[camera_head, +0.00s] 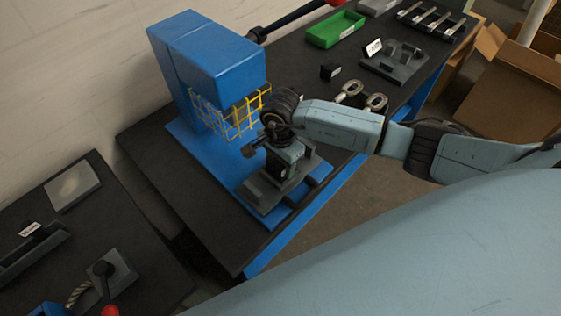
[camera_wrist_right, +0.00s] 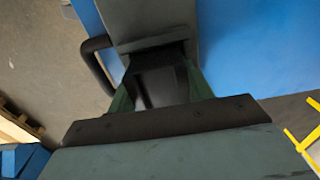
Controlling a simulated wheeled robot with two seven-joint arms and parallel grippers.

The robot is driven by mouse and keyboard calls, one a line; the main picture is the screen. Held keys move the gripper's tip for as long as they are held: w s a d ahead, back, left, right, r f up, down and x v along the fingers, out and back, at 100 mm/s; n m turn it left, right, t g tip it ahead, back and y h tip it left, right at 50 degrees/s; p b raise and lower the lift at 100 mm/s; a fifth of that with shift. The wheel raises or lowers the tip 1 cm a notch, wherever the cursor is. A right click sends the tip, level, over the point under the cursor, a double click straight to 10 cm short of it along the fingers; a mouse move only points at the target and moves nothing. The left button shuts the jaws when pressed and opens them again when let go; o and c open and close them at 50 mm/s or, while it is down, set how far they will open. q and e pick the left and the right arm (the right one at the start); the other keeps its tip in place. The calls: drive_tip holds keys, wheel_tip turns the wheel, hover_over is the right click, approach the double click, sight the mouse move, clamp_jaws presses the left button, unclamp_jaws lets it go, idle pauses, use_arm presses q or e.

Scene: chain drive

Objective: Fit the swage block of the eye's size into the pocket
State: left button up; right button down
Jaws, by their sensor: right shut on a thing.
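My right gripper (camera_head: 283,147) is at the grey holder (camera_head: 262,192) on the blue press base, pointing down. In the right wrist view my gripper (camera_wrist_right: 160,88) is shut on a dark block (camera_wrist_right: 158,85), which I take to be a swage block. The block is at the holder's pocket; how deep it sits is hidden by the fingers. The holder with its black handle (camera_wrist_right: 95,62) shows beyond the block. My left gripper is out of view.
The blue press (camera_head: 205,65) with a yellow mesh guard (camera_head: 238,112) stands close behind my right gripper. A small black block (camera_head: 330,71), a grey labelled rack (camera_head: 395,65) and a green tray (camera_head: 335,28) are farther back. Cardboard boxes (camera_head: 510,85) stand at right.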

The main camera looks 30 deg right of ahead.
drive_tip(key=c, duration=0.7)
unclamp_jaws()
drive_tip(key=shift+r, duration=0.1)
drive_tip(key=shift+o, duration=0.9)
